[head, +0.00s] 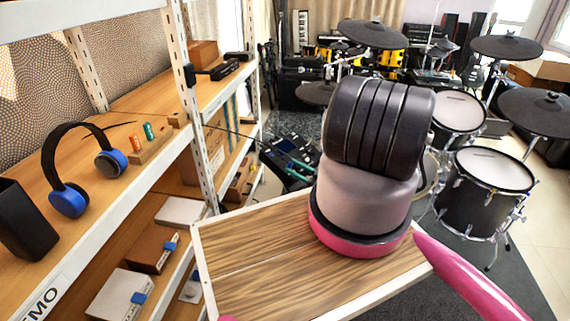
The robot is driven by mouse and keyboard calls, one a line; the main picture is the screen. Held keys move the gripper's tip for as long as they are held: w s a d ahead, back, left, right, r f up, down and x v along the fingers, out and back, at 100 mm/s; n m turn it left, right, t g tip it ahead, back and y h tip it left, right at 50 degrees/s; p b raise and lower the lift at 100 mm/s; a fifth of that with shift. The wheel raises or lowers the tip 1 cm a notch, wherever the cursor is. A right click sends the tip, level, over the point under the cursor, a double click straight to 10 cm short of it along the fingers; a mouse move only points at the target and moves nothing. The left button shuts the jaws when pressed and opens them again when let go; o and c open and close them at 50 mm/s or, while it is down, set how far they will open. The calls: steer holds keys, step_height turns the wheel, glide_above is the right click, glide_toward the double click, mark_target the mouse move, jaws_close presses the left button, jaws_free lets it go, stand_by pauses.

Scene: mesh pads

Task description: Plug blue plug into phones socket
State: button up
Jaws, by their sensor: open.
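No thing that I can clearly tell as the blue plug or the phones socket shows in the head view. A small wooden block (152,149) on the upper shelf at left bears a teal-green upright piece (150,131) and an orange piece (134,142). These are too small to identify surely. Blue-and-black headphones (70,199) stand on the same shelf, left of the block. A dark device (226,69) sits farther back on that shelf; no socket on it can be made out. My gripper is not seen. My black, grey and pink arm fills the centre and hides what lies behind it.
A black box (22,221) stands at the shelf's near left. Boxes with blue tags (150,247) lie on the lower shelf. A white shelf post (190,105) rises beside the shelves. A drum kit (487,172) stands at right. A dark panel device (280,150) is beyond the wooden top.

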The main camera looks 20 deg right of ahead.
steer(key=v, duration=0.5)
steer(key=shift+s, duration=0.15)
steer(key=shift+d, duration=0.1)
